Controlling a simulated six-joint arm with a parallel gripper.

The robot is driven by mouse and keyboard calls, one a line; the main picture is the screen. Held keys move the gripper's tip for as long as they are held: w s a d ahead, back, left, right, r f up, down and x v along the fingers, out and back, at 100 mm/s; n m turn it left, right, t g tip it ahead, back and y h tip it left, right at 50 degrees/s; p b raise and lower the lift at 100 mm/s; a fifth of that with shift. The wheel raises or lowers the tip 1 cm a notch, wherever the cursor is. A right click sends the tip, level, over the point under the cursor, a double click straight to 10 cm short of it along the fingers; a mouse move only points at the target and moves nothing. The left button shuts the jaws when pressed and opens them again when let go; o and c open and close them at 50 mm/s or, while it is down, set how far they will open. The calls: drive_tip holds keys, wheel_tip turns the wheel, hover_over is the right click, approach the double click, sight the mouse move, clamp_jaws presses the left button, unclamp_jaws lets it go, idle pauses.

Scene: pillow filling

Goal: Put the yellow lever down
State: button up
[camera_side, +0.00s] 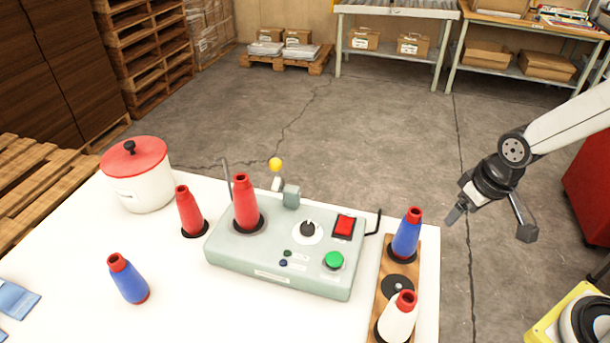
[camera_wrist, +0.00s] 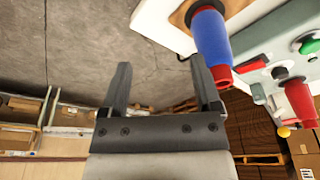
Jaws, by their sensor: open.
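The yellow lever knob (camera_side: 275,164) sits at the top of a short lever at the back of the grey-green control box (camera_side: 262,270). It stands raised above the box. In the wrist view the yellow knob (camera_wrist: 284,131) shows small near the right edge, below a red cone. My gripper (camera_side: 490,220) is open and empty, off the right side of the table, well apart from the lever. In the wrist view its two fingers (camera_wrist: 160,85) are spread with nothing between them.
A blue cone (camera_side: 406,234) and a white cone (camera_side: 397,318) stand on a wooden board at the table's right. A red cone (camera_side: 245,203) stands on the box, another (camera_side: 189,212) beside it. A blue cone (camera_side: 128,279) and a lidded pot (camera_side: 137,177) are at left.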

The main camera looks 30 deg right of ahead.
drive_tip(key=shift+w, duration=0.1)
drive_tip(key=c, duration=0.6)
drive_tip(key=shift+w+a+r, duration=0.1)
drive_tip(key=shift+w+r, duration=0.05)
drive_tip(key=shift+w, duration=0.05)
drive_tip(key=c, duration=0.4)
drive_tip(key=shift+y, duration=0.7)
drive_tip(key=w+a+r, duration=0.2)
drive_tip(key=w, duration=0.2)
drive_tip(key=w+a+r, duration=0.2)
drive_tip(key=w, duration=0.2)
drive_tip(key=w+a+r, duration=0.2)
drive_tip(key=w+r, duration=0.1)
drive_tip(key=w, duration=0.2)
drive_tip(key=shift+a, duration=0.2)
clamp_jaws()
drive_tip(key=w+a+r+n+g+y, duration=0.1)
drive_tip(key=w+a+r+y, duration=0.1)
drive_tip(key=w+a+r, duration=0.6)
drive_tip(key=shift+a, duration=0.95)
